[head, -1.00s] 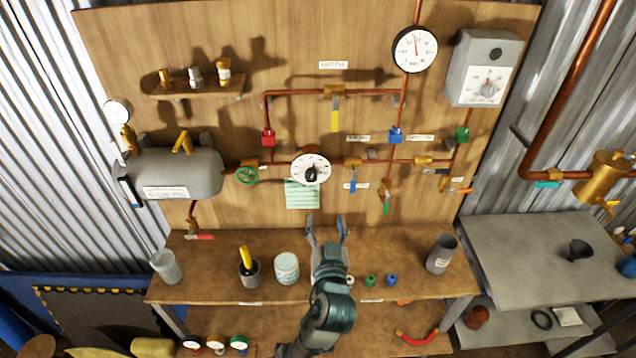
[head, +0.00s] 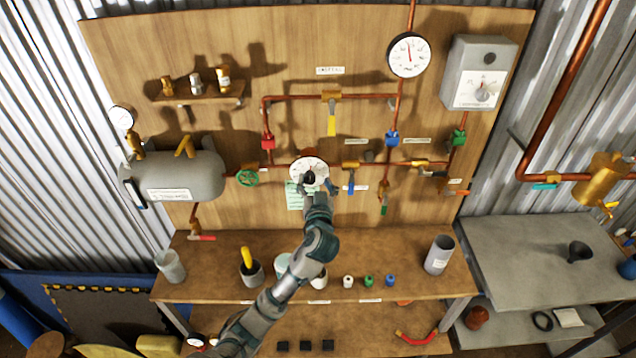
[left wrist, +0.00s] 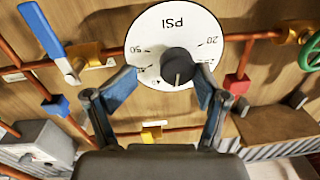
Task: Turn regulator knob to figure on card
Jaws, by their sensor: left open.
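The regulator's round white dial (head: 309,168) is on the wooden panel, with a black knob (head: 308,178) at its middle. In the left wrist view the dial (left wrist: 176,28) reads PSI, upside down, and the black knob (left wrist: 178,68) carries a pale pointer line. My left gripper (head: 315,188) is at the dial. In the left wrist view its open fingers (left wrist: 162,88) stand on either side of the knob, with gaps that look clear. The green card (head: 294,197) below the dial is partly hidden by my gripper, and its writing is unreadable. My right gripper is not in view.
A blue-handled valve (head: 351,180) is close right of the dial, and a green wheel valve (head: 247,177) is to its left. The bench (head: 220,268) below holds cups and small coloured pieces. A grey tank (head: 178,177) hangs at the left.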

